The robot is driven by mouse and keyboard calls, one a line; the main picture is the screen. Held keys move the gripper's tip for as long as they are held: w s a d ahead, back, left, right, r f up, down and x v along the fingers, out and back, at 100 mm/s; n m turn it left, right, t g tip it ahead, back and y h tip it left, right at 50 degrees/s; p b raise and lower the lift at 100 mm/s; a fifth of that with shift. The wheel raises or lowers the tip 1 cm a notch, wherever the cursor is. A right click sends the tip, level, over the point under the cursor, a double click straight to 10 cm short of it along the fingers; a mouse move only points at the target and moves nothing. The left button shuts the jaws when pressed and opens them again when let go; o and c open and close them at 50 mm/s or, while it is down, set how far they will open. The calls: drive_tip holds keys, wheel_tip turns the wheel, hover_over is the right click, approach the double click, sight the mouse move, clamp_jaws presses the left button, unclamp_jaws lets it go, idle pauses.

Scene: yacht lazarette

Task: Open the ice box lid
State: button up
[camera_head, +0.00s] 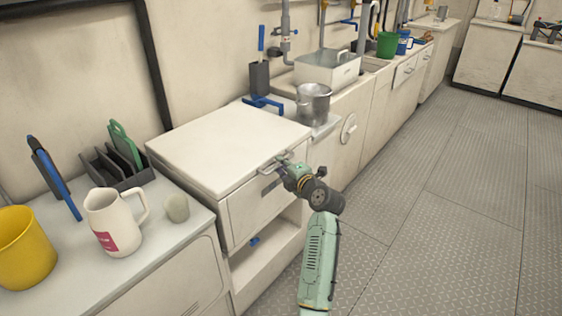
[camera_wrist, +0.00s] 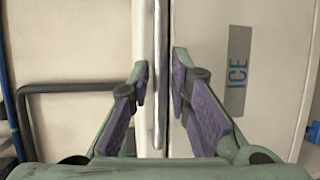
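The ice box (camera_head: 255,210) is a pale cabinet with a flat cream lid (camera_head: 225,145), which lies closed on top. A light metal handle bar (camera_head: 272,165) runs along the lid's front edge. My gripper (camera_head: 287,168) is at this handle, in front of the box. In the wrist view my gripper (camera_wrist: 160,82) has its two purple-padded fingers apart, with the handle bar (camera_wrist: 159,50) running between them. Narrow gaps show on both sides of the bar. The ICE label (camera_wrist: 237,70) is on the front panel right of the fingers. My gripper's fingertips are small in the head view.
A white mug (camera_head: 113,222), a yellow bucket (camera_head: 22,247) and a dark rack (camera_head: 120,170) stand on the left counter. The metal floor (camera_head: 430,200) to the right is clear.

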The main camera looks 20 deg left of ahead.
drive_tip(key=shift+w+a, duration=0.3)
drive_tip(key=shift+c, duration=0.2)
drive_tip(key=shift+f, duration=0.1)
clamp_jaws()
idle(0.3)
